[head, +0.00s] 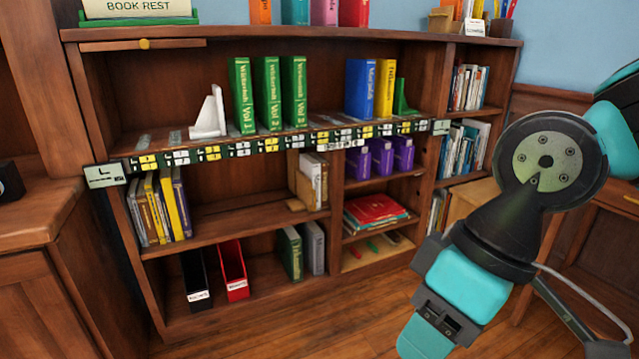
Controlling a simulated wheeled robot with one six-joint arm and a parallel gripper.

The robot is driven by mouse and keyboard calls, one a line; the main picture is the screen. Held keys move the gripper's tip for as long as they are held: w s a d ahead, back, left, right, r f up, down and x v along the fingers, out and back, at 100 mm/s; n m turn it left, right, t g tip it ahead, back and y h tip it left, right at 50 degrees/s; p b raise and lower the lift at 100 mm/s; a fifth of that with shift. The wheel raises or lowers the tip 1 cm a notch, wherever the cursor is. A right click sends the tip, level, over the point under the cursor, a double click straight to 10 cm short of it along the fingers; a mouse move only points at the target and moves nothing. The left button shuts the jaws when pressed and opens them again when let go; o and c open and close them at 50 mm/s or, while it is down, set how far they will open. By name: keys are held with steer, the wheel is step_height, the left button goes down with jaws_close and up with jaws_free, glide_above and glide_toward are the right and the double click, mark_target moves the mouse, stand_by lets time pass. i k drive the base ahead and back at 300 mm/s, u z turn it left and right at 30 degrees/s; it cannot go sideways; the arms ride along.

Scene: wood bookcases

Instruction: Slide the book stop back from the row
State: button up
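A white book stop (209,115) stands upright on the upper shelf, just left of three green books (268,94). I cannot tell whether it touches the first book. A green book stop (403,98) stands at the right end of the same shelf, beside a yellow book (385,88) and a blue book (360,89). A gap lies between the green books and the blue one. My gripper (428,338) is at the lower right, in front of the bookcase and well away from both stops. Its fingertips are partly cut off by the bottom edge.
The shelf's front edge carries a strip of labels (240,150). Bare shelf (150,140) lies left of the white stop. Purple boxes (381,157) and a red folder box (232,271) stand on lower shelves. A wooden cabinet (30,215) juts out at the left.

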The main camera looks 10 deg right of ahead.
mark_target(304, 201)
steer(key=u, duration=0.5)
steer(key=i, duration=1)
steer(key=z, duration=0.6)
